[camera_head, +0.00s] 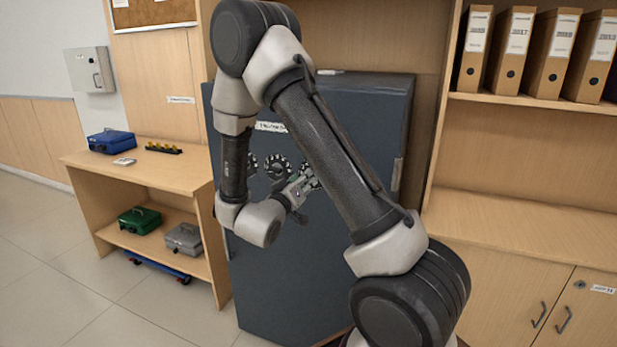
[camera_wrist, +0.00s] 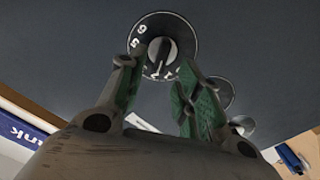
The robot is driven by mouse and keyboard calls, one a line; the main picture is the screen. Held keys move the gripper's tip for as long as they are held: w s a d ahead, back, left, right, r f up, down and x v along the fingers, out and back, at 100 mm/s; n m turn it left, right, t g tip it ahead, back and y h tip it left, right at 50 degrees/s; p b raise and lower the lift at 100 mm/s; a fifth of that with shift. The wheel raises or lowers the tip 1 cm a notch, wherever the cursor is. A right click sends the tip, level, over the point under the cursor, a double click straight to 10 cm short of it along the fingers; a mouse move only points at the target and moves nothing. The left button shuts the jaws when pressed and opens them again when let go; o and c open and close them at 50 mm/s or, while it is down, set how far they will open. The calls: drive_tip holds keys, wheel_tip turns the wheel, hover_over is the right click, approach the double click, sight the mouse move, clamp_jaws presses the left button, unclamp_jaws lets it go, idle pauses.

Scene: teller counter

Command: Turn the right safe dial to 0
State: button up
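The dark blue-grey safe (camera_head: 290,290) stands in the middle of the head view, with several black dials on its face. The right dial (camera_head: 313,177) is partly covered by my gripper (camera_head: 300,188). In the wrist view this right dial (camera_wrist: 163,47) is a black disc with white numbers and a central knob; a 6 and a 5 read on its left side. My gripper (camera_wrist: 156,64) is open, its green-padded fingers on either side of the dial's lower part. I cannot tell whether they touch it. The middle dial (camera_head: 277,166) and left dial (camera_head: 252,163) are to the left.
A wooden shelf unit (camera_head: 165,172) at left holds a blue cash box (camera_head: 111,141), with a green box (camera_head: 139,220) and a grey box (camera_head: 184,239) below. A shelf of binders (camera_head: 515,48) and a cabinet (camera_head: 530,290) stand at right.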

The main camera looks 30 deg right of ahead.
drive_tip(key=shift+x, duration=2.25)
clamp_jaws()
